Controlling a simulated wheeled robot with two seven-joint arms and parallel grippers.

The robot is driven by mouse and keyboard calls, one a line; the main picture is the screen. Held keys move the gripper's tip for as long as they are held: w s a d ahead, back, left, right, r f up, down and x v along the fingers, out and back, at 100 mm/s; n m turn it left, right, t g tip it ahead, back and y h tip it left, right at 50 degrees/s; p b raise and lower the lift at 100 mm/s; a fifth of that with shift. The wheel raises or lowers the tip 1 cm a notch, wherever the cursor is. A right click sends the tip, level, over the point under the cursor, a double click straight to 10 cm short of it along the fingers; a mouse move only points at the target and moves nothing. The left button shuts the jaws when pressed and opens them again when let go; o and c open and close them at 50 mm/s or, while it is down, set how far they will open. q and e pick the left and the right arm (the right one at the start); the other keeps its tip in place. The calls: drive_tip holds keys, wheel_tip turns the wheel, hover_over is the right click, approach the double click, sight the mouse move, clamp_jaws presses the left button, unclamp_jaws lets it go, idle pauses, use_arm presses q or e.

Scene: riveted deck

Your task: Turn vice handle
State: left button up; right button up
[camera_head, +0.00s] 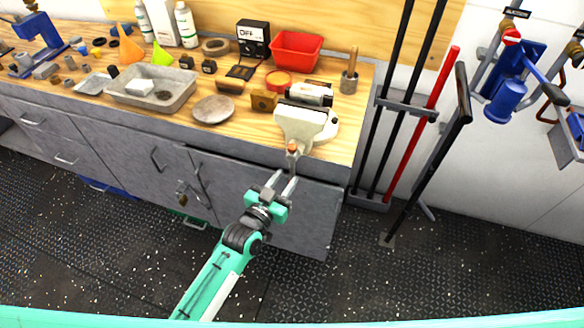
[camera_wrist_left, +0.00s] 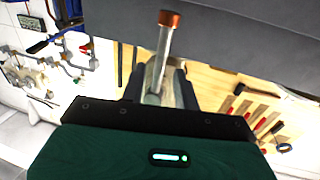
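The vice (camera_head: 303,122) is cream-coloured and stands at the right front corner of the wooden bench. Its handle (camera_head: 292,155) is a grey metal bar with a copper-coloured end, in front of the bench edge. My left gripper (camera_head: 280,184) is just below the handle, with its two fingers apart. In the left wrist view the handle (camera_wrist_left: 161,58) points up between the dark fingers (camera_wrist_left: 158,88), copper end at the top. A gap shows beside the bar, and I cannot tell whether a finger touches it. My right gripper is not in view.
The bench top holds a metal tray (camera_head: 172,95), a round plate (camera_head: 213,110), a red bin (camera_head: 296,48) and small tools. Grey cabinet doors (camera_head: 270,205) are below. Long bars (camera_head: 420,125) stand in a rack to the right. The dark floor in front is clear.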

sight(291, 172)
use_arm(q)
drive_tip(key=shift+x, duration=2.2)
clamp_jaws()
